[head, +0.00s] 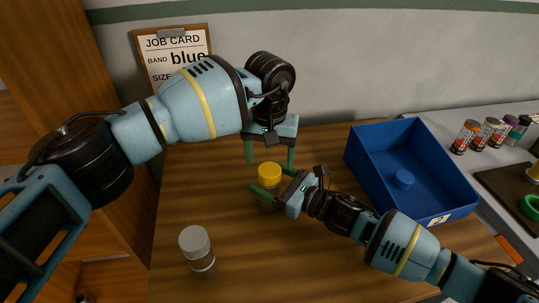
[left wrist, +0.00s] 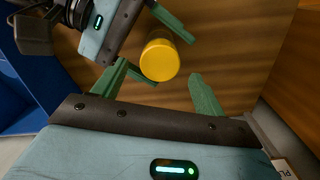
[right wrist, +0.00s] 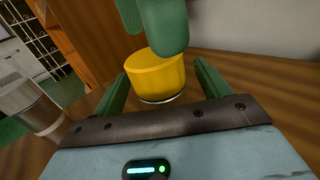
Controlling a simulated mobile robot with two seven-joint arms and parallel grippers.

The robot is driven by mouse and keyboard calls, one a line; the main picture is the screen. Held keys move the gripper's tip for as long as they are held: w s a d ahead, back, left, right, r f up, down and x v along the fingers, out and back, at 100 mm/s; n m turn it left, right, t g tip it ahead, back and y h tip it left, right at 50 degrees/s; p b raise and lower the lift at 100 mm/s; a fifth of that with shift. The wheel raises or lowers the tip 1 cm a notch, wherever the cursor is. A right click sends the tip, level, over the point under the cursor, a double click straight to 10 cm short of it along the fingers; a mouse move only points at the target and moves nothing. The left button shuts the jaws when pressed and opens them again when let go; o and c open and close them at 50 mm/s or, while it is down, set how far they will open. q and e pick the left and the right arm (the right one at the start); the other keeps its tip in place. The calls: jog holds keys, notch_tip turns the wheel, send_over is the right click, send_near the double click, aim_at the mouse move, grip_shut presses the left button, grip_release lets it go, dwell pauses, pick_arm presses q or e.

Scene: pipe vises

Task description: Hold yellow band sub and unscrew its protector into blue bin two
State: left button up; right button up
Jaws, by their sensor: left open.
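The yellow protector (head: 270,174) caps an upright sub on the wooden table. In the right wrist view the yellow cap (right wrist: 156,74) has a thin metal rim below it; the sub's body is mostly hidden. My left gripper (head: 270,158) points down just above and behind the cap, open and empty; the cap (left wrist: 160,60) lies beyond its fingertips in the left wrist view. My right gripper (head: 276,184) reaches in low from the right, its fingers apart on either side of the sub, with gaps visible. Blue bin two (head: 462,190) stands at the right.
A pale-capped cylinder (head: 196,246) stands at the front left. A job card (head: 172,50) reading "blue" hangs on the wall. Several small jars (head: 477,134) stand at the far right. The table's front middle is clear.

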jog(key=shift+v, duration=3.9)
